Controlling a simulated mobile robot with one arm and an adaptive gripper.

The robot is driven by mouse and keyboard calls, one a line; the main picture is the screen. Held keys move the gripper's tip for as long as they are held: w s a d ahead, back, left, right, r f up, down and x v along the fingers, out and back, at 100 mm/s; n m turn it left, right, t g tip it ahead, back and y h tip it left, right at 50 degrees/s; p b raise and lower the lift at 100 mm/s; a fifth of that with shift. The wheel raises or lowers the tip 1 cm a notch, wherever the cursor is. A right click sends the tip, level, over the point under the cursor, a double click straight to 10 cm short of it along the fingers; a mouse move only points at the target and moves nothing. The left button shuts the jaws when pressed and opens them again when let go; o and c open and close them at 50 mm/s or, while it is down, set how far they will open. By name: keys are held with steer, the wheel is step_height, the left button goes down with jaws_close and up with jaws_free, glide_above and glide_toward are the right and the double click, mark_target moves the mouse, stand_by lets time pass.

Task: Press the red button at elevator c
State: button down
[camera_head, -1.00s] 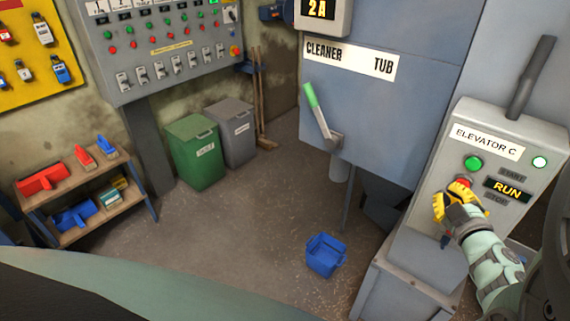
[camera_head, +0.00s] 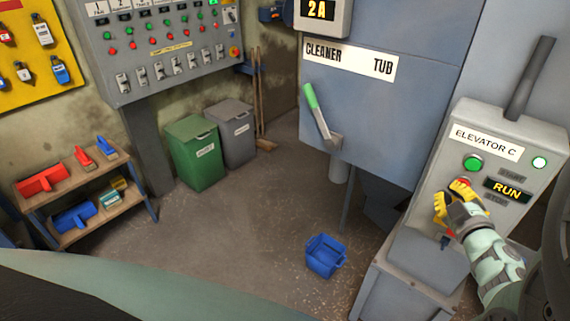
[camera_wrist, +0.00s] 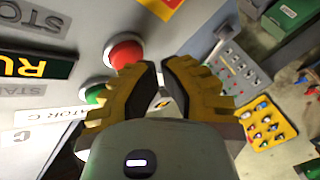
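The elevator C panel (camera_head: 447,165) is the grey box at the right, with a lit "RUN" display (camera_head: 508,190). Its green button (camera_head: 473,162) is above the red button (camera_head: 464,181), which my gripper partly covers in the head view. In the wrist view the round red button (camera_wrist: 125,52) shows just beyond the left fingertip, with the green button (camera_wrist: 96,94) below it. My gripper (camera_head: 451,195) is in front of the panel. Its yellow fingers (camera_wrist: 163,68) stand a little apart with nothing between them. I cannot tell whether a finger touches the red button.
A grey box (camera_head: 430,256) juts out below the panel. A blue bucket (camera_head: 325,256) stands on the floor. The cleaner tub cabinet (camera_head: 370,110) with a green-handled lever (camera_head: 318,113) is left of the panel. Green (camera_head: 200,160) and grey bins stand farther back. The middle floor is clear.

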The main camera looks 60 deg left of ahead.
steer(key=shift+w+a, duration=0.2)
steer(key=shift+w, duration=0.25)
stand_by(0.6)
steer(key=shift+s+d, duration=0.3)
steer(key=shift+s, duration=0.55)
steer(key=s, duration=0.1)
steer(key=s+d, duration=0.1)
steer(key=s, duration=0.2)
steer(key=shift+s+d, duration=0.25)
steer(key=shift+s, duration=0.15)
steer(key=shift+r, duration=0.1)
stand_by(0.6)
